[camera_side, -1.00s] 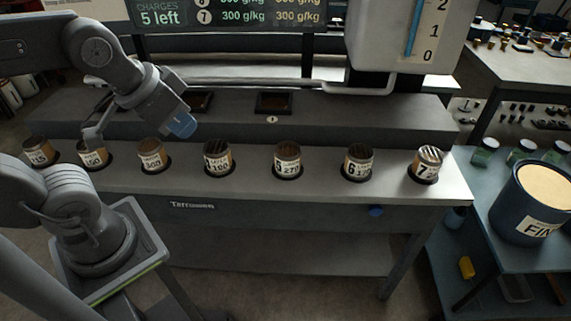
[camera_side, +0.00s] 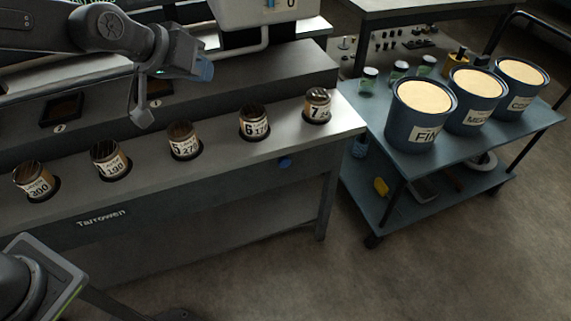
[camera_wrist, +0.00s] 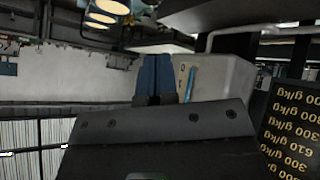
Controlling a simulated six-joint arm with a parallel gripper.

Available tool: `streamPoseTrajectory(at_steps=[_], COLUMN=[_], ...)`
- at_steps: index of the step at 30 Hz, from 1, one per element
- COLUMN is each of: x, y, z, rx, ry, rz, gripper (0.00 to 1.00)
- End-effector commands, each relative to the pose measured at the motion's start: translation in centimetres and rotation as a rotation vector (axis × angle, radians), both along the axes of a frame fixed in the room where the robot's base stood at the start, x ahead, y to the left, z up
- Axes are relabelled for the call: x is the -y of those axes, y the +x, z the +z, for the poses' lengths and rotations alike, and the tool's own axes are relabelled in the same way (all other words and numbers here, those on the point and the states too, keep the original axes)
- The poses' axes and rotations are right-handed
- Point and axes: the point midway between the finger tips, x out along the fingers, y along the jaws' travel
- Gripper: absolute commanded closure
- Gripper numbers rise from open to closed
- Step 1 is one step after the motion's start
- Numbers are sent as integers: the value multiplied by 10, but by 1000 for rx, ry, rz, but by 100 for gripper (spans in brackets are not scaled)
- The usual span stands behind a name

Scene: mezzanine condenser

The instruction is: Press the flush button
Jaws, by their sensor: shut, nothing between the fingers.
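The blue button (camera_side: 285,163) sticks out of the front face of the grey bench (camera_side: 240,185), below the canisters numbered 6 and 7. My gripper (camera_side: 203,70), with blue fingertips, is raised above the bench, behind the canister row and well up and left of the button. The fingers also show in the wrist view (camera_wrist: 153,80), shut and side by side with nothing between them. The button cannot be made out in the wrist view.
Several labelled canisters, such as number 7 (camera_side: 317,106), stand in the bench top. A gauge housing (camera_side: 265,10) is behind. A blue cart (camera_side: 455,165) with large tubs (camera_side: 421,114) stands at the right. The floor before the bench is clear.

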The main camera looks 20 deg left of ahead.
Motion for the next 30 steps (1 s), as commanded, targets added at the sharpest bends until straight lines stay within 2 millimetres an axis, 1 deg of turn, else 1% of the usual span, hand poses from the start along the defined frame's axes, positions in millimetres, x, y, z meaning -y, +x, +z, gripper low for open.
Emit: streamPoseTrajectory(at_steps=[1, 6, 11, 15, 17, 18, 20, 22, 26, 30], x=[11, 45, 77, 103, 113, 120, 129, 138, 154, 165], y=[15, 59, 93, 115, 123, 127, 131, 135, 136, 129], z=[-10, -42, -80, -121, -140, -154, -174, -199, -247, -301], rx=[7, 57, 103, 143, 162, 174, 192, 216, 261, 316], ry=[-15, -72, -114, -142, -152, -156, -163, -168, -170, -165], rz=[5, 45, 88, 131, 151, 164, 185, 209, 252, 298], gripper=[100, 100, 100, 100, 100, 100, 100, 100, 100, 100])
